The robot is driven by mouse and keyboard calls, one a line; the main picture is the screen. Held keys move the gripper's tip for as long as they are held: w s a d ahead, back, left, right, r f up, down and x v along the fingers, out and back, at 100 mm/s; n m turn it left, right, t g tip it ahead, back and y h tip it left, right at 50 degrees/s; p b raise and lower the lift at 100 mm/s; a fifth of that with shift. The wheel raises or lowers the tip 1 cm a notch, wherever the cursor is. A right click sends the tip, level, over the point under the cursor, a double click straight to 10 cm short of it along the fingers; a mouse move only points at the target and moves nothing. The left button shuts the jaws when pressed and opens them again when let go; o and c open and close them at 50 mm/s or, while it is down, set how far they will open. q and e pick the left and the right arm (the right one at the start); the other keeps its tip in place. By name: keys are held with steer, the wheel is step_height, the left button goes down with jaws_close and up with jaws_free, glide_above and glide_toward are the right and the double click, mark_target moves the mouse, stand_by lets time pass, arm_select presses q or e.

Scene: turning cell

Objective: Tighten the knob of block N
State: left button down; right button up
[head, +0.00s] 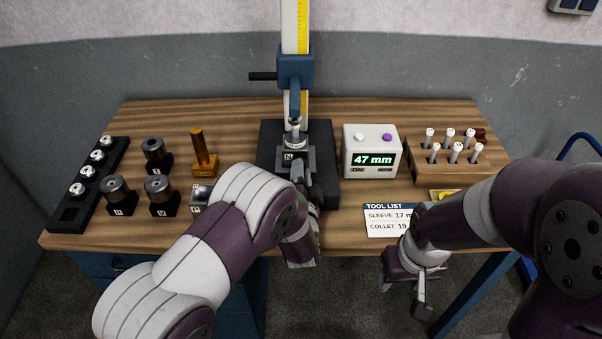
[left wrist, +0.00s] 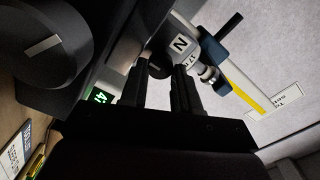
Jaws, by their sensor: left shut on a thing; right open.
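Block N (head: 287,157) is a grey block with an N label. It sits on the black base under the height gauge, with the gauge's tip at its top. My left gripper (head: 301,174) reaches it from the front. In the left wrist view, block N (left wrist: 180,44) is just beyond the fingertips, and its dark round knob (left wrist: 157,69) is between the two fingers (left wrist: 160,85). The left gripper is shut on the knob, which the fingers partly hide. My right gripper (head: 420,300) is open and empty in front of the table's front edge.
The height gauge column (head: 295,70) rises behind the block. A display box (head: 372,152) reads 47 mm. A wooden rack (head: 455,168) holds several white-topped pins. Dark cylinder blocks (head: 117,192), a brass piece (head: 202,155) and a black strip (head: 72,212) stand at left. A tool list (head: 388,220) lies at the front.

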stand_by(0.3)
arm_select(q)
steer(key=c, duration=0.8)
jaws_free()
steer(key=shift+s, duration=0.1)
steer(key=shift+s+f, duration=0.1)
steer(key=shift+s, duration=0.3)
steer(key=s+b, duration=0.2)
steer(key=s, duration=1)
steer(key=shift+w, duration=0.15)
